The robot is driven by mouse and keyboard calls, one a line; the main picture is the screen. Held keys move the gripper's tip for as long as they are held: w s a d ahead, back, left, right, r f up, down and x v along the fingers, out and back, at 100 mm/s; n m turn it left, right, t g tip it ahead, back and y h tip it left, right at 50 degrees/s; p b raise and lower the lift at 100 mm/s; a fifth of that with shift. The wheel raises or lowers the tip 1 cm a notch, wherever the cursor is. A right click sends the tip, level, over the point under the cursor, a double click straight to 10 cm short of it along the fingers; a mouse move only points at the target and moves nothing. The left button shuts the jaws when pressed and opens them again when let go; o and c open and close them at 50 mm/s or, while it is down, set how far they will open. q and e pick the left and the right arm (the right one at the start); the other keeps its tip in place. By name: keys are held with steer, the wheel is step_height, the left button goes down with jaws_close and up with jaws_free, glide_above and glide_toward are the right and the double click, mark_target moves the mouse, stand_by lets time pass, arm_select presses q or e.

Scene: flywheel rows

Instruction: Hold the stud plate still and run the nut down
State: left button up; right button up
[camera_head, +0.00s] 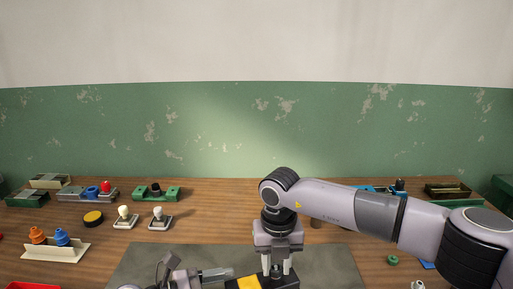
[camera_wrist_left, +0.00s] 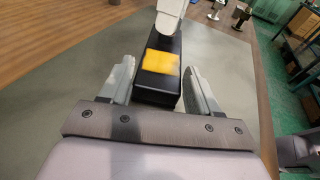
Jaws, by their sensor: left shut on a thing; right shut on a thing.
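The stud plate is a black block with a yellow patch (camera_head: 248,283) at the front of the bench, cut off by the lower picture edge. It also shows in the left wrist view (camera_wrist_left: 160,64). My left gripper (camera_wrist_left: 158,70) is shut on it, one finger on each side. My right gripper (camera_head: 276,266) points straight down over the right part of the plate. It is shut on a small dark piece at the stud, which looks like the nut. The fingers hide much of it, and I cannot tell how far down the stud it sits.
A grey mat (camera_head: 330,264) lies under the work. At the left stand a cream rack with orange and blue pieces (camera_head: 55,252), white-knobbed stands (camera_head: 125,218), a black-and-yellow disc (camera_head: 93,217) and a green holder (camera_head: 156,193). An open box (camera_head: 447,192) is at the back right, behind my right arm.

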steer(key=m, duration=0.3)
steer(key=shift+s+f, duration=0.1)
steer(key=shift+s, duration=0.1)
steer(key=shift+m, duration=0.6)
steer(key=m, duration=0.4)
steer(key=o, duration=0.7)
steer(key=shift+c, duration=0.2)
steer(key=shift+w, duration=0.1)
